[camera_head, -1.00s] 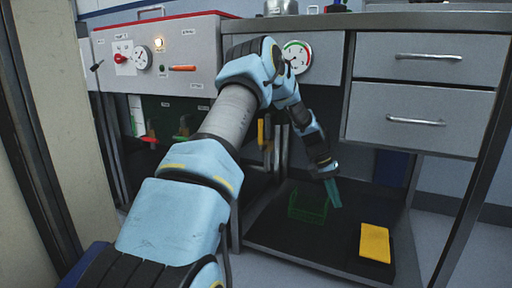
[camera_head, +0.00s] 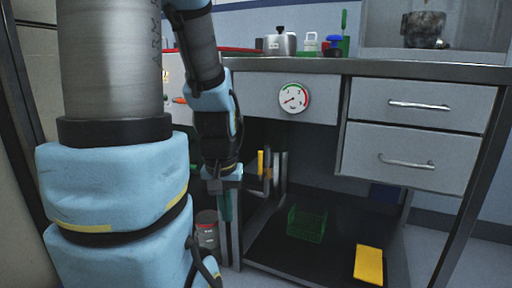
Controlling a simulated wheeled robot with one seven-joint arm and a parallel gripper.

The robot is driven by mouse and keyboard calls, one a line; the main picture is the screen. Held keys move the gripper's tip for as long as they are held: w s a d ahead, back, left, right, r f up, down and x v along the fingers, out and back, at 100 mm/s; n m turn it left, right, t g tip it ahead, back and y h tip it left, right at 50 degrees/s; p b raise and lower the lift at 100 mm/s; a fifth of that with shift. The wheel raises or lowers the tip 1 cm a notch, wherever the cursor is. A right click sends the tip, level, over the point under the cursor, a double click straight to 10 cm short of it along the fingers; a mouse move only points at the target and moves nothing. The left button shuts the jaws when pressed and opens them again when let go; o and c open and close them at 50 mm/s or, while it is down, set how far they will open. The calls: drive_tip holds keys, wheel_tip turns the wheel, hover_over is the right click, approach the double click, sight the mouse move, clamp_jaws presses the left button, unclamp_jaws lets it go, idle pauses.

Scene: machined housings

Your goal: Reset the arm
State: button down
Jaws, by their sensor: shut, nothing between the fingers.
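My gripper (camera_head: 224,206) hangs from my arm left of centre in the head view, pointing down. Its teal fingers are shut with nothing between them. It is in front of the left part of the workbench, beside the bench's leg and apart from the things on the lower shelf. My arm fills much of the left side of the view and hides most of the control panel there.
A green basket (camera_head: 307,224) and a yellow cloth-like item (camera_head: 369,264) lie on the dark lower shelf (camera_head: 330,262). Above are a dial gauge (camera_head: 293,98) and two drawers (camera_head: 415,130). A metal pot (camera_head: 280,43) stands on the bench top. A grey can (camera_head: 207,232) stands at the lower left.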

wheel_tip(320, 180, up, 37)
drive_tip(key=p, duration=3.5)
drive_tip(key=c, duration=1.6)
unclamp_jaws()
drive_tip(key=shift+w+f, duration=0.1)
